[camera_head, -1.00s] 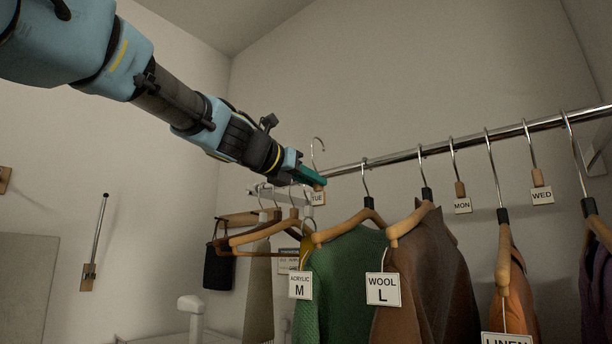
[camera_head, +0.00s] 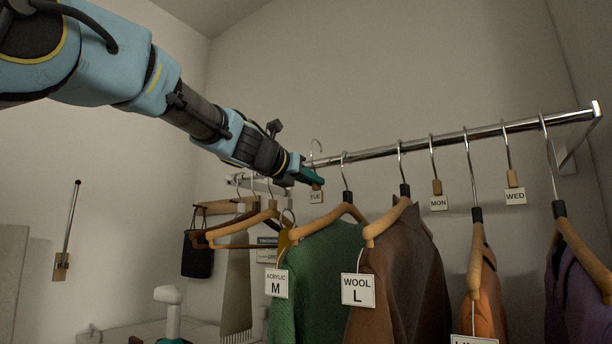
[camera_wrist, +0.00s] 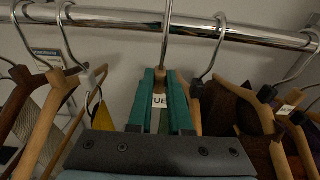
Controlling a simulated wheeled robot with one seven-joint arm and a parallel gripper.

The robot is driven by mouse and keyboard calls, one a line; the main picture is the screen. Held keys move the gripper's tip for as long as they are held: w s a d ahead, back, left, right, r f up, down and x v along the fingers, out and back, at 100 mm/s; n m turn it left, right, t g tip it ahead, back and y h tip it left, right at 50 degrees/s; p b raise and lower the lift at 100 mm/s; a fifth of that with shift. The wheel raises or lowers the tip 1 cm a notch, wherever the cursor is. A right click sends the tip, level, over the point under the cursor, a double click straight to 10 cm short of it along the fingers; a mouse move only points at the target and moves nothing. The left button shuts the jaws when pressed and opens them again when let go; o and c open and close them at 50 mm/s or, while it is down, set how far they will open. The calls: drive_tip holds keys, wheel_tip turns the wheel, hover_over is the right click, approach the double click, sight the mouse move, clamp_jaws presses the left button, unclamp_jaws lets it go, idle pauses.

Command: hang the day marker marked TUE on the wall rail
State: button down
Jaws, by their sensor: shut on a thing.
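My gripper (camera_head: 316,181) has green fingers shut on the TUE day marker (camera_head: 316,197), a small white tag on a wooden piece with a metal hook. Its hook rises at the left end of the chrome wall rail (camera_head: 440,138) in the head view. In the wrist view the marker (camera_wrist: 160,101) is between the fingers (camera_wrist: 162,95), and its hook stem crosses in front of the rail (camera_wrist: 120,18). The hook's top is out of that frame, so I cannot tell whether it touches the rail. The MON marker (camera_head: 438,203) and WED marker (camera_head: 515,197) hang further right.
A green garment (camera_head: 328,280), a brown garment (camera_head: 408,285), an orange one (camera_head: 484,305) and a purple one (camera_head: 575,292) hang from the rail on wooden hangers. More hangers and a dark pouch (camera_head: 198,255) are behind at the left. Hanger hooks crowd both sides of my gripper.

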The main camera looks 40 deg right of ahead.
sight(315, 192)
drive_tip(key=shift+w+d+f+b, duration=0.25)
drive_tip(key=shift+d+f+b, duration=0.1)
drive_tip(key=shift+d+f, duration=0.4)
drive_tip(key=shift+w+d+f+b, duration=0.2)
drive_tip(key=shift+d+f+b, duration=0.1)
drive_tip(key=shift+d+f, duration=0.45)
drive_tip(key=shift+d+r, duration=0.1)
drive_tip(key=c, duration=0.8)
unclamp_jaws()
drive_tip(key=shift+o, duration=0.2)
drive_tip(key=b+v, duration=0.2)
drive_tip(key=v, duration=0.8)
drive_tip(key=shift+a, duration=0.4)
